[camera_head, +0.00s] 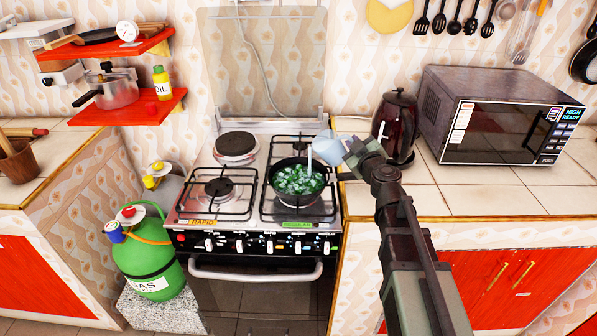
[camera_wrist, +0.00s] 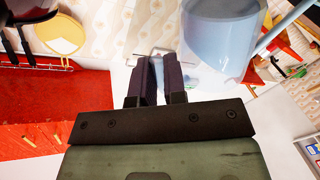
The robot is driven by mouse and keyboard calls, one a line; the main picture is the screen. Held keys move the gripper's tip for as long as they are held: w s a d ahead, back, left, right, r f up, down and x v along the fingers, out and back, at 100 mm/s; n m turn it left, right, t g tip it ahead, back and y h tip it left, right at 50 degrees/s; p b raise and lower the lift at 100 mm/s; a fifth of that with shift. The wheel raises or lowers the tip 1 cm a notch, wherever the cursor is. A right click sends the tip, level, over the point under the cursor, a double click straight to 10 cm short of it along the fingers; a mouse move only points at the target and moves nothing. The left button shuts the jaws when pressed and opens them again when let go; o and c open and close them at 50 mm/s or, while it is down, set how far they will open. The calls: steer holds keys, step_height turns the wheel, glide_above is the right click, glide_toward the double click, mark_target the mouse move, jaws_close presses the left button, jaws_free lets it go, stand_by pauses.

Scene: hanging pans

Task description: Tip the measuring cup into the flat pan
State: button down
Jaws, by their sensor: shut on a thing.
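The measuring cup (camera_head: 327,149) is pale blue and translucent. It is tilted over the right edge of the flat pan. The dark flat pan (camera_head: 273,178) sits on the stove's front right burner and holds green, chunky contents (camera_head: 298,181). A thin whitish streak (camera_head: 309,160) runs from the cup's left side down to the pan. My gripper (camera_head: 350,151) is shut on the cup's handle, to the right of the pan. In the wrist view the dark fingers (camera_wrist: 155,78) close on the handle beside the cup body (camera_wrist: 222,38).
The stove (camera_head: 195,222) has other burners, all empty. A dark red kettle (camera_head: 395,128) stands close behind my gripper, with a microwave (camera_head: 500,117) to its right. Shelves (camera_head: 110,45) hang at the left above a green gas bottle (camera_head: 148,262). The counter right of my arm is clear.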

mark_target(337, 139)
steer(key=shift+a+r, duration=0.15)
steer(key=shift+a, duration=0.1)
steer(key=shift+s+a+n, duration=0.15)
steer(key=shift+a+n, duration=0.3)
steer(key=shift+n, duration=0.4)
steer(key=shift+s+a+n, duration=0.15)
steer(key=shift+a+n, duration=0.25)
steer(key=shift+n, duration=0.45)
stand_by(0.8)
steer(key=shift+s+a+r+n+h+p, duration=0.1)
steer(key=shift+a+r+n+h+p, duration=0.2)
steer(key=shift+a+r+n+p, duration=0.35)
stand_by(0.6)
steer(key=shift+s+a+f+n, duration=0.2)
steer(key=shift+a+n, duration=0.2)
steer(key=shift+n, duration=0.65)
steer(key=shift+s+a+r+n+p, duration=0.15)
steer(key=shift+a+n, duration=0.1)
steer(key=shift+a, duration=0.25)
steer(key=shift+s+a+r+n+p, duration=0.1)
steer(key=shift+a+r+n, duration=0.15)
steer(key=shift+a, duration=0.2)
steer(key=shift+s+a+r+n+p, duration=0.1)
steer(key=shift+a+n, duration=0.2)
steer(key=shift+a, duration=0.2)
steer(key=shift+s+a+r+n, duration=0.15)
steer(key=shift+a+r+n, duration=0.1)
steer(key=shift+a+n, duration=0.3)
stand_by(0.4)
